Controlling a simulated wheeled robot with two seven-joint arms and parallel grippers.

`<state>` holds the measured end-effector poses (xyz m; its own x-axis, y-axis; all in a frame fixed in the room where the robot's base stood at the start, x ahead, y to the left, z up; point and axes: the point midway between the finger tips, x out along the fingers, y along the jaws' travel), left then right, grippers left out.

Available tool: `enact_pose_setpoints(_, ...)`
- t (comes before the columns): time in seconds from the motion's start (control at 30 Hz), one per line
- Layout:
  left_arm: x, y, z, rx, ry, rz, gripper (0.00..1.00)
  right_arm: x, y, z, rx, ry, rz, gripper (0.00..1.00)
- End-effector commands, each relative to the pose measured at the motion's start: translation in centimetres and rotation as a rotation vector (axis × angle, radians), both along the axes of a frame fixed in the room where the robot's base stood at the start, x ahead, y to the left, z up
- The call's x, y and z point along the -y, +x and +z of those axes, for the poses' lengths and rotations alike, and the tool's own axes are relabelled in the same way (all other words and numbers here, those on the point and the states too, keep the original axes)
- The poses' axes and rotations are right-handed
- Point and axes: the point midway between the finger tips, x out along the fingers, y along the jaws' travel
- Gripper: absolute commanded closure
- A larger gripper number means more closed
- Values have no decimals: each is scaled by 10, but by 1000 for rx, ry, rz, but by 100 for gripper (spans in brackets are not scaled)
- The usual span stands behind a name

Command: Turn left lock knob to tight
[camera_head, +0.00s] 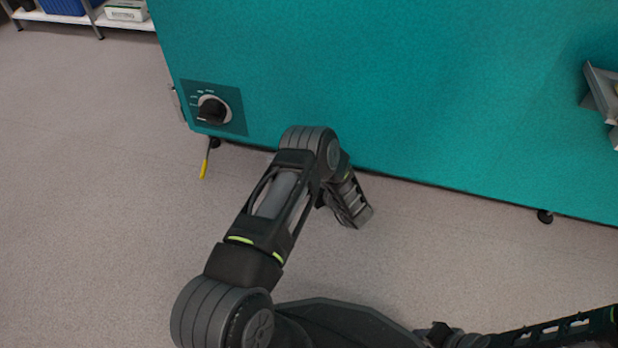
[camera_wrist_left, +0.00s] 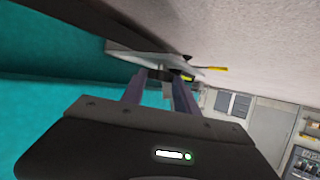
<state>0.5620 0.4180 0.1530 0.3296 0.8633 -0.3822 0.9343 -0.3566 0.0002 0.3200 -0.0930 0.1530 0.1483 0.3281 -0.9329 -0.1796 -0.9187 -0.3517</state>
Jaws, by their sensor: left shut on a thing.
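A black knob (camera_head: 211,110) with a light ring sits on a dark dial panel (camera_head: 238,118) at the lower left of the teal chamber front (camera_head: 400,90) in the head view. Its markings are too small to read. My left arm bends in front of the chamber, right of the panel. Its fingertips cannot be made out in the head view. In the left wrist view my left gripper (camera_wrist_left: 160,80) has its fingers close together around a small dark part. I cannot tell from this view whether that part is the dial knob. My right gripper is out of view.
A yellow-tipped lever (camera_head: 204,165) hangs below the chamber's left corner; it also shows in the left wrist view (camera_wrist_left: 216,69). A grey bracket (camera_head: 600,93) juts out at the right. A white shelf (camera_head: 78,19) stands at the far left. The floor (camera_head: 90,190) is clear.

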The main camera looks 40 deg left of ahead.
Motion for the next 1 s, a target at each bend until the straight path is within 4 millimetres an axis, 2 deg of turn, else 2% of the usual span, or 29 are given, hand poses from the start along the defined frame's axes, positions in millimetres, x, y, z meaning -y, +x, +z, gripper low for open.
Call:
enact_pose_setpoints(0.27,0,-2,1,-3,-1,-63,100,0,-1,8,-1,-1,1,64)
enact_pose_setpoints(0.47,-1,-5,3,-5,0,-174,100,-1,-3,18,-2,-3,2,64)
enact_pose_setpoints(1.0,-12,-15,-1,-6,-3,-652,100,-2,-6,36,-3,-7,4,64)
